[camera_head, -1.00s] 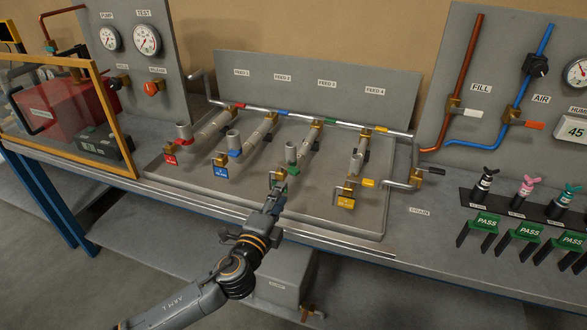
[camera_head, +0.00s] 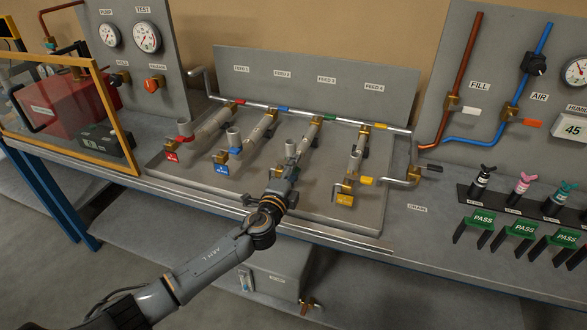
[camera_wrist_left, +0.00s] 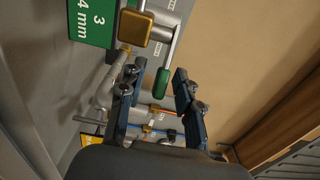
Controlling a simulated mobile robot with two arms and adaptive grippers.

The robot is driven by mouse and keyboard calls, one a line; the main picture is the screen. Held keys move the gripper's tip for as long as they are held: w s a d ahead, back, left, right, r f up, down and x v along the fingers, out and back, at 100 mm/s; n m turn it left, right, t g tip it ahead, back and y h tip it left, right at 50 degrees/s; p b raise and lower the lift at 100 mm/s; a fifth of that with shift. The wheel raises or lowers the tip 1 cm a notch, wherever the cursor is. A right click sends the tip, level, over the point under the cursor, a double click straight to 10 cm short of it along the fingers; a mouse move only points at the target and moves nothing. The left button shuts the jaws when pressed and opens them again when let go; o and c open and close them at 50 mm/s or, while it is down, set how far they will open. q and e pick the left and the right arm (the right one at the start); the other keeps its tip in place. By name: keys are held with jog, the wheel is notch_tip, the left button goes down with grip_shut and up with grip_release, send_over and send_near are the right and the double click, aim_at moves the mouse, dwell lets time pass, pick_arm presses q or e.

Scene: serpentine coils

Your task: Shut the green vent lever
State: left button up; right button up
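The green vent lever (camera_wrist_left: 162,83) shows in the left wrist view as a green grip on a thin metal stem beside a brass valve body (camera_wrist_left: 136,27). A green tag (camera_wrist_left: 92,22) marked 3 and 4 mm is above it to the left. My left gripper (camera_wrist_left: 158,74) is open, and the green grip appears between its two fingers with gaps on both sides. I cannot tell how deep it sits between them. In the head view my left gripper (camera_head: 287,172) is at the lower end of the third feed pipe, hiding the lever and tag. My right gripper is not in view.
Neighbouring valves carry a red tag (camera_head: 172,157), a blue tag (camera_head: 222,170) and a yellow tag (camera_head: 344,200). Upright pipe stubs stand by them. A framed guard (camera_head: 103,117) stands at the left, and green PASS signs (camera_head: 478,218) at the right.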

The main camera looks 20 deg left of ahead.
pick_arm(q)
grip_shut()
jog(key=shift+w+d+f+n+y+b, duration=0.1)
jog(key=shift+w+d+n+y+b, duration=0.1)
jog(key=shift+n+y+b, duration=0.3)
jog(key=shift+w+d+f+n+y+b, duration=0.15)
jog(key=shift+n+y+b, duration=0.15)
jog(key=shift+y, duration=0.4)
jog(key=n+y+b, duration=0.1)
jog(key=y, duration=0.1)
jog(key=w+n+g+y+b, duration=0.1)
jog(key=n+y+b, duration=0.1)
jog(key=shift+w+a+r+y, duration=0.1)
jog(key=shift+a+r+y, duration=0.1)
jog(key=shift+y, duration=0.1)
